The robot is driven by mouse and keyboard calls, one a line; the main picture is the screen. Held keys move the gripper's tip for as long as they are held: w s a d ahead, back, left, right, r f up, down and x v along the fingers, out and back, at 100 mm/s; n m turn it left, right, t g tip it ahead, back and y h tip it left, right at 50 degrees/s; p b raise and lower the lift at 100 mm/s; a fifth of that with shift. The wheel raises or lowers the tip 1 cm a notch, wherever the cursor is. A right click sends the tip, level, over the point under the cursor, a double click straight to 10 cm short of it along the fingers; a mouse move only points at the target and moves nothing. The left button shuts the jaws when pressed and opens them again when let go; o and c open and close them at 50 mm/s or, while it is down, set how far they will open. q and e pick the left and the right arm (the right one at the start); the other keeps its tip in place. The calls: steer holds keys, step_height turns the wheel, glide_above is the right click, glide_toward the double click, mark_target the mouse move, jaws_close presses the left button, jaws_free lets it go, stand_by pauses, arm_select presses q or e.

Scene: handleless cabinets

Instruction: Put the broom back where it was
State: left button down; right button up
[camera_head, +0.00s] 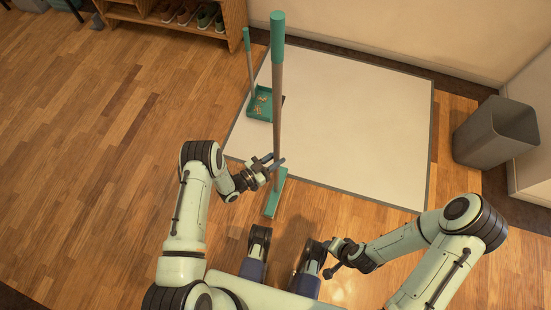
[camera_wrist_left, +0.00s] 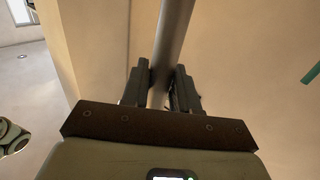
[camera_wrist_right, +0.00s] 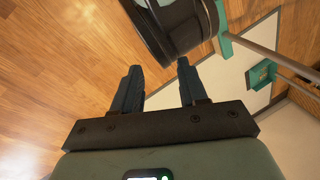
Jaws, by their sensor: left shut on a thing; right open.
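The broom (camera_head: 277,110) stands nearly upright in the head view, with a teal grip at the top, a grey pole and a teal head low down, near the mat's front edge. My left gripper (camera_head: 268,165) is shut on the pole in its lower half. In the left wrist view the pole (camera_wrist_left: 174,35) runs up between the fingers (camera_wrist_left: 160,88). My right gripper (camera_head: 328,258) is open and empty, low at the front right; its spread fingers (camera_wrist_right: 158,88) show in the right wrist view. There the broom head (camera_wrist_right: 226,42) shows behind one of my own parts.
A white mat (camera_head: 350,120) with a grey border covers the floor ahead. A teal dustpan (camera_head: 260,106) with debris and an upright handle stands at its left edge. A grey bin (camera_head: 495,132) is at right. A wooden shoe rack (camera_head: 232,22) stands at the back. Left floor is clear.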

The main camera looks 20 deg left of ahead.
arm_select(q)
steer(key=shift+f+b, duration=0.4)
steer(key=c, duration=0.9)
jaws_free()
steer(key=shift+o, duration=0.2)
arm_select(e)
steer(key=shift+w+d+f, duration=0.3)
steer(key=shift+w+f, duration=0.1)
steer(key=shift+w, duration=0.2)
arm_select(q)
steer(key=shift+r, duration=0.25)
steer(key=shift+r+p, duration=0.35)
steer(key=shift+p, duration=0.2)
steer(key=p+v, duration=0.1)
steer(key=v, duration=1.1)
steer(key=shift+f, duration=0.15)
arm_select(e)
steer(key=shift+g, duration=0.4)
steer(key=s+r, duration=0.1)
steer(key=s+a+r, duration=0.1)
steer(key=s, duration=0.1)
steer(key=shift+s+a+r, duration=0.35)
steer(key=shift+a+r, duration=0.05)
